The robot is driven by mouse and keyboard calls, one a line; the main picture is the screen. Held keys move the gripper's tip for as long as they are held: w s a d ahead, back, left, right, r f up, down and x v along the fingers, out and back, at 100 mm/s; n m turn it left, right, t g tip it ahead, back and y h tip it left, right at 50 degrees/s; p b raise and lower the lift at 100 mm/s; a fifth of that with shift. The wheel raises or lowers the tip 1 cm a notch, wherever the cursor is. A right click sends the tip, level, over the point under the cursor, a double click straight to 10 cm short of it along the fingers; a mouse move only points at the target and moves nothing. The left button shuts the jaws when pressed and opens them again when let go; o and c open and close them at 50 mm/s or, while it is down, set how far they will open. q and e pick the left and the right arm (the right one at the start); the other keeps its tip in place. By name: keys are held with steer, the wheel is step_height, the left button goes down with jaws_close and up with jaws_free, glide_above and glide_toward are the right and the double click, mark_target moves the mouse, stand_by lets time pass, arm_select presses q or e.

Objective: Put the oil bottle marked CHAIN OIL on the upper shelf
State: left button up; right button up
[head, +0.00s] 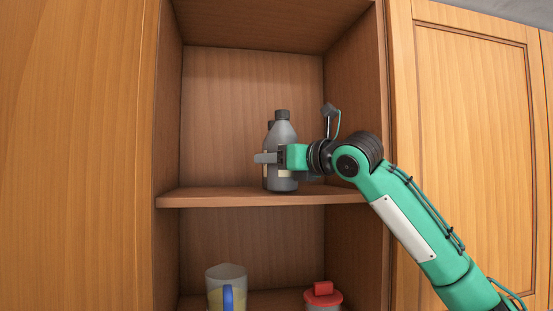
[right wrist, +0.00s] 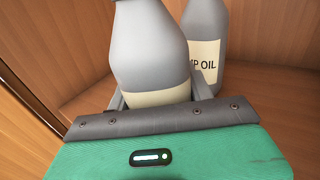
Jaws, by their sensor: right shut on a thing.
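My right gripper (head: 268,158) is shut on a grey bottle (head: 283,132) with a dark cap, inside the upper part of the cabinet. The bottle is upright. Its base is at or just above the upper shelf (head: 225,196); I cannot tell if it touches. In the right wrist view the held bottle (right wrist: 148,45) has a cream label whose words are hidden, so I cannot read CHAIN OIL on it. A second grey bottle (right wrist: 207,28), its label ending in "MP OIL", stands close behind it. In the head view the held bottle mostly hides it. My left gripper is not in view.
On the lower shelf stand a clear jug (head: 226,275) with a blue handle and a container with a red lid (head: 323,296). The left part of the upper shelf is clear. The cabinet's side walls and a closed door (head: 475,130) on the right bound the space.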

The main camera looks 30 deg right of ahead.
steer(key=shift+f, duration=0.2)
steer(key=o, duration=1.3)
steer(key=shift+c, duration=0.2)
steer(key=shift+s, duration=0.1)
steer(key=shift+s+d+f+b, duration=0.1)
steer(key=shift+s+f+b, duration=0.05)
steer(key=shift+s+b, duration=0.25)
steer(key=b+v, duration=0.5)
steer(key=v, duration=0.8)
steer(key=shift+r, duration=0.2)
steer(key=shift+c, duration=0.3)
jaws_close()
